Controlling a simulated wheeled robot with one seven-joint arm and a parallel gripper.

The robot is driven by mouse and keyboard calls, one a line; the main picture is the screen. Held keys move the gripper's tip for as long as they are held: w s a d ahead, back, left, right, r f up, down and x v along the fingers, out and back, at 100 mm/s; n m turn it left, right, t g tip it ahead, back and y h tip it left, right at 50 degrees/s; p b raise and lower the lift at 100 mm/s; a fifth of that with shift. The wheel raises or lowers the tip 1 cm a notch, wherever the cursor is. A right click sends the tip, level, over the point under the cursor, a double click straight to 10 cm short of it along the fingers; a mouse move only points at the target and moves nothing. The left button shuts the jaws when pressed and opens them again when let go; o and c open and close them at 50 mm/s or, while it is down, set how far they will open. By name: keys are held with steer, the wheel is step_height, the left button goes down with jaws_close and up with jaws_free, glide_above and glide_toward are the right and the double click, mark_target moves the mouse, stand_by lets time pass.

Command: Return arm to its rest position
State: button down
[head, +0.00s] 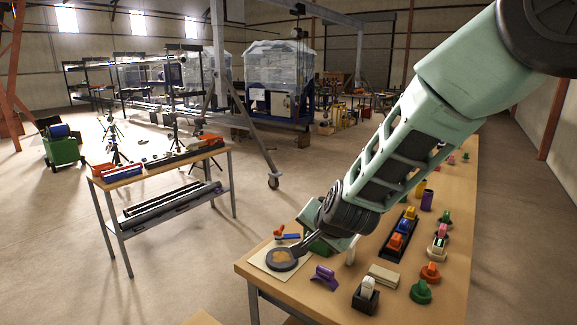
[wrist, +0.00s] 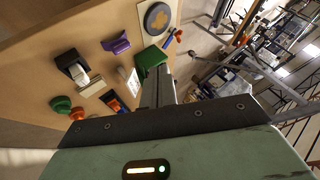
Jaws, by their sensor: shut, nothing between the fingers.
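My arm reaches from the upper right of the head view down over the long wooden table (head: 395,268). My gripper (head: 303,248) is at its lower end, above the table's near left part, close to a dark disc (head: 282,260) on a pale square. In the wrist view my gripper (wrist: 163,82) shows as dark fingers closed together with nothing held. A green block (wrist: 151,60) lies by the fingertips in that picture. I cannot tell the exact height of the fingers above the table.
A purple piece (head: 324,277), a black holder with a white part (head: 366,294), a pale block (head: 384,276) and a black tray of coloured pieces (head: 399,238) stand on the table. A second table (head: 165,168) stands to the left, with open floor between.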

steer(key=s+n+g+y+b, duration=0.1)
steer(key=s+n+g+b, duration=0.35)
steer(key=s, duration=1.45)
steer(key=s+d+f+n+g+h, duration=0.1)
steer(key=s+d+n, duration=0.3)
steer(key=s, duration=0.4)
steer(key=s+d+f+n+g+h+b, duration=0.1)
steer(key=s+d+n+g+h, duration=0.1)
steer(key=s+n, duration=0.4)
steer(key=shift+s+d+f+g, duration=0.35)
steer(key=shift+s+d+g, duration=0.2)
steer(key=shift+s+d, duration=0.5)
